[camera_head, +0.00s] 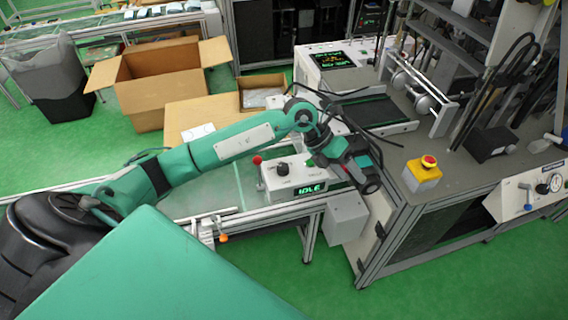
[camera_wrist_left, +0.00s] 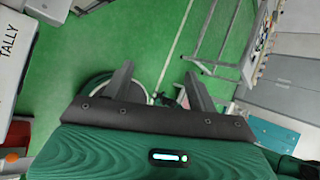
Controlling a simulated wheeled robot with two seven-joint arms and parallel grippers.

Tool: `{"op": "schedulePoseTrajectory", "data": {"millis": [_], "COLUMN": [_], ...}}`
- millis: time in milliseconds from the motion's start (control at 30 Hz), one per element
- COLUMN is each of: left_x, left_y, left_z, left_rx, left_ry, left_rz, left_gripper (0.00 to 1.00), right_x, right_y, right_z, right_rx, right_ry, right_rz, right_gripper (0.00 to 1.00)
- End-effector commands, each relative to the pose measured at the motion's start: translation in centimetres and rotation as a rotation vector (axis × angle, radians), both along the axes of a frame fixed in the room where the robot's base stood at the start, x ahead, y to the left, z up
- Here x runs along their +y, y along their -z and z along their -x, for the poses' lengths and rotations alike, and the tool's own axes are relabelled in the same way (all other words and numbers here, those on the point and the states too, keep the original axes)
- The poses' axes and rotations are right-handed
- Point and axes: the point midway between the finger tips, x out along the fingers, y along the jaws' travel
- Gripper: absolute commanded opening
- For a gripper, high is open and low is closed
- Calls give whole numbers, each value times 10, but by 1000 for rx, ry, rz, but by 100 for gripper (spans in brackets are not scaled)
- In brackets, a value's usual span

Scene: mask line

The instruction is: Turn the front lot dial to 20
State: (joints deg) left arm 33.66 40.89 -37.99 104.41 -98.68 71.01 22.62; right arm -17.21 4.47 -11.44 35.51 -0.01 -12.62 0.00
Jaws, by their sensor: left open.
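A light grey control box (camera_head: 272,185) with a green display reading IDLE (camera_head: 310,189) stands at the front end of the bench. A black knob (camera_head: 282,168) sits on its top, possibly the front lot dial; its markings are too small to read. My left gripper (camera_head: 366,181) is to the right of this box, past its display, apart from the knob. In the left wrist view its two fingers (camera_wrist_left: 157,80) are spread with nothing between them, over green floor. My right gripper is in neither view.
A red button (camera_head: 257,160) stands beside the control box. A yellow box with a red button (camera_head: 424,172) is on the grey machine to the right. A box marked TALLY (camera_wrist_left: 12,50) is at the wrist view's left edge. An open carton (camera_head: 150,95) stands behind my arm.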

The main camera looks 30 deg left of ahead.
Motion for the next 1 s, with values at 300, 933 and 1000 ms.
{"op": "schedulePoseTrajectory", "data": {"millis": [300, 933, 1000], "left_x": [163, 203, 204], "left_y": [-1, 62, 77], "left_z": [-28, -26, -26], "left_rx": [134, 189, 189], "left_ry": [-107, -154, -154], "left_rz": [-660, -792, -792], "left_gripper": [59, 59, 59], "right_x": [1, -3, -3], "right_y": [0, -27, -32], "right_z": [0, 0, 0], "right_rx": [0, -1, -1], "right_ry": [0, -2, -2], "right_rz": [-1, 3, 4], "right_gripper": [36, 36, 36]}}
